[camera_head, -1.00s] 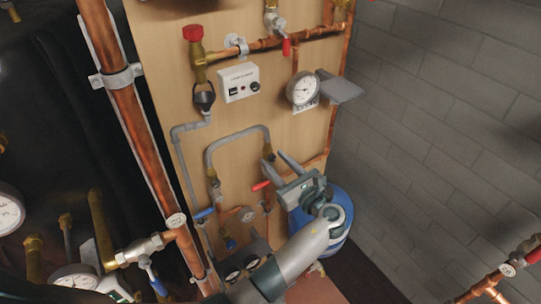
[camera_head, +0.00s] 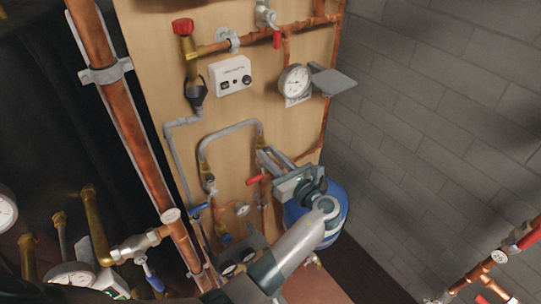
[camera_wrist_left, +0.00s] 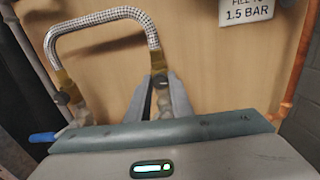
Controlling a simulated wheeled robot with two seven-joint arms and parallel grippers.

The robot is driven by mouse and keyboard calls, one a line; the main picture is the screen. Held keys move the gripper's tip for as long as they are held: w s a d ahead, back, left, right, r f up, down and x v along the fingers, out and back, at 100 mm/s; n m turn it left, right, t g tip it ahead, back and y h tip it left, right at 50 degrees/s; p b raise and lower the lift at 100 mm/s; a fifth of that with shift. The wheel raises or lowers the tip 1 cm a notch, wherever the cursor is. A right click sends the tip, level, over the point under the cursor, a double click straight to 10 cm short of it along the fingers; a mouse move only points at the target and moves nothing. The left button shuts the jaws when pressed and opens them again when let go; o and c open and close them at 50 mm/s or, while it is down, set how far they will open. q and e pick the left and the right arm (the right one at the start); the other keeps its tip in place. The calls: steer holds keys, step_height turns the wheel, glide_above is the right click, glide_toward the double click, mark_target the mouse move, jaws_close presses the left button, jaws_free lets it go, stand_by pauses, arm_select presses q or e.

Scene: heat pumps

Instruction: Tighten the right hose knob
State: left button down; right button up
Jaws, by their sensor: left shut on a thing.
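The braided hose (camera_head: 229,130) arches in an upside-down U on the wooden board; it also shows in the wrist view (camera_wrist_left: 98,19). Its right end runs down into a brass fitting with the right hose knob (camera_wrist_left: 160,82), small and dark, between my left gripper's fingers. My left gripper (camera_head: 267,157) reaches up to this right end from the lower right. Its two fingers (camera_wrist_left: 159,98) are shut on the right hose knob and largely hide it. The left hose knob (camera_wrist_left: 63,98) sits under the hose's left end, clear of my gripper.
A red lever (camera_head: 257,179) and a blue lever (camera_head: 199,209) sit just below the hose. A pressure gauge (camera_head: 295,80) and grey plate (camera_head: 332,79) are above right. A blue tank (camera_head: 335,205) stands behind my arm. A copper pipe (camera_head: 130,125) runs down the left.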

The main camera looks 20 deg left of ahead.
arm_select(q)
steer(key=shift+m, duration=0.6)
steer(key=c, duration=1.6)
jaws_free()
steer(key=shift+o, duration=0.2)
